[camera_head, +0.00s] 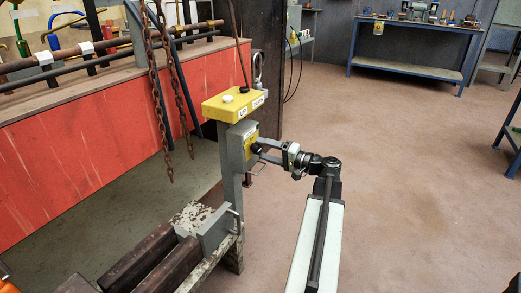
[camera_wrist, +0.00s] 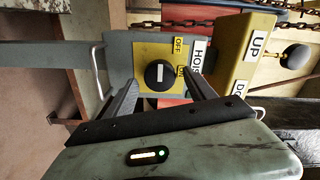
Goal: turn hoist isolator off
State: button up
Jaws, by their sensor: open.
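The hoist isolator is a black round knob (camera_wrist: 159,74) with a white line mark on a yellow plate (camera_wrist: 146,52). In the wrist view the line runs up and down the picture. OFF and ON labels sit to the knob's right, OFF above ON; which one the line marks I cannot tell. The knob also shows small on the grey post (camera_head: 233,170) in the head view. My gripper (camera_wrist: 161,86) is open, its two fingers on either side of the knob and seemingly just short of it. In the head view my gripper (camera_head: 264,150) reaches the post from the right.
A yellow UP/DOWN button box (camera_head: 235,105) tops the post, close above my gripper. Rusty chains (camera_head: 165,80) hang left, before a red bench side (camera_head: 80,155).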

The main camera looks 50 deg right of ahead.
jog(key=v, duration=0.6)
dwell(0.3)
